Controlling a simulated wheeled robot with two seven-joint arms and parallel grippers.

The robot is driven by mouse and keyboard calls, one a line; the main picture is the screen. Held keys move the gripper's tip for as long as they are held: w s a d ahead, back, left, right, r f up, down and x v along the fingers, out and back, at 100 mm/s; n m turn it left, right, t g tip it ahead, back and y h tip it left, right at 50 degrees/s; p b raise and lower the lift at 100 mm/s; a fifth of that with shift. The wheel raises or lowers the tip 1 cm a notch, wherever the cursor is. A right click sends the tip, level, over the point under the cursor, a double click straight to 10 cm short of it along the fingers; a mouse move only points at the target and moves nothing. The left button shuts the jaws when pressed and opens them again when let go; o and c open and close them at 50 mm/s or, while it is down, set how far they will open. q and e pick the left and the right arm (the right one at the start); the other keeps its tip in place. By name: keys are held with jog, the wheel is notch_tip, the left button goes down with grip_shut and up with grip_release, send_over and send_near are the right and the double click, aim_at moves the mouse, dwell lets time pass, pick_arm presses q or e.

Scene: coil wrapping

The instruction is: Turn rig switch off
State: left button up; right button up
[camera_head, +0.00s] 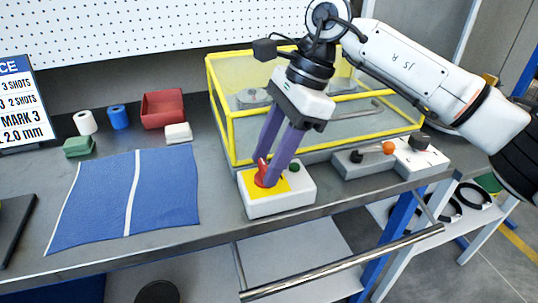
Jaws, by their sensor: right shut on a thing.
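The rig switch is a red knob (262,173) on a yellow plate (281,186) on top of a white box (266,208). The box stands on the bench near its front edge. My right gripper (268,170) points down at the switch, with its purple fingers closed around the red knob. The fingers hide part of the knob, so its exact setting cannot be told. A dark green button (294,167) sits on the same box, just right of the fingers. My left gripper is not in view.
A yellow-framed clear enclosure (231,135) stands behind the box. A control panel (373,163) with an orange knob (389,147) is to the right. A blue mat (165,200), a red bin (163,107) and small rolls (119,116) lie left. A metal bar (340,265) runs below the bench front.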

jog(key=o, duration=1)
jog(key=shift+o, duration=0.3)
jog(key=shift+r, duration=0.1)
jog(key=v, duration=1)
jog(key=shift+r, duration=0.15)
